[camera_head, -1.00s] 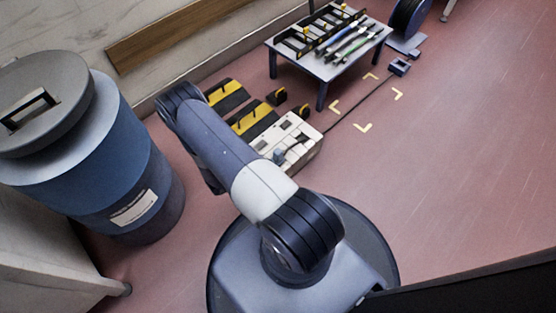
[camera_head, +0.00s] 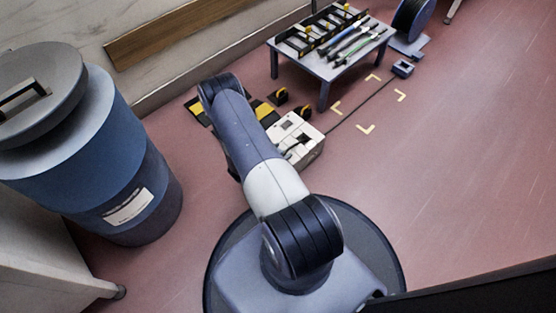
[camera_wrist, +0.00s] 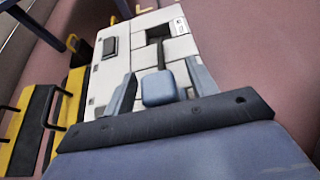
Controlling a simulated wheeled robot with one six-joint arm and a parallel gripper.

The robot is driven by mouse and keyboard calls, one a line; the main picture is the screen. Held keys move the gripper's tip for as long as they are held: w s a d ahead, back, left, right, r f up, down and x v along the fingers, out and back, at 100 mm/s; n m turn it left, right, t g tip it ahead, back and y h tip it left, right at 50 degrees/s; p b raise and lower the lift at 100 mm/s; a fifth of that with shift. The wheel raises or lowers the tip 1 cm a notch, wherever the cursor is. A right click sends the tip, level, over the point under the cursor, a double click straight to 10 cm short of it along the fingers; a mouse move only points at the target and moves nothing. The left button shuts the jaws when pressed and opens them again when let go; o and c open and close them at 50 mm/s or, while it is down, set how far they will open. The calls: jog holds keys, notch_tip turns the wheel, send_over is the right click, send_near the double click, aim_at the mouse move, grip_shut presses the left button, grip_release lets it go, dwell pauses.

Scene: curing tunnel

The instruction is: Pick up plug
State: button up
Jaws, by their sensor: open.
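A blue-grey block that looks like the plug (camera_wrist: 158,90) lies on the white panelled box (camera_wrist: 122,72) in the wrist view, with a dark strip running up from it. My gripper (camera_wrist: 161,86) is open, with one finger to each side of the plug. I cannot tell whether either finger touches it. In the head view the white box (camera_head: 309,152) is on the floor beside my arm, and my arm hides the plug and the gripper.
Yellow-and-black striped pieces (camera_head: 265,111) lie beside the white box. A low table (camera_head: 313,70) with several tools stands behind. A blue barrel (camera_head: 100,160) stands left. The pink floor (camera_head: 450,160) right is clear.

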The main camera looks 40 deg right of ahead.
jog(key=shift+d+f, duration=0.15)
jog(key=shift+d, duration=0.15)
jog(key=shift+c, duration=0.3)
jog(key=c, duration=1.1)
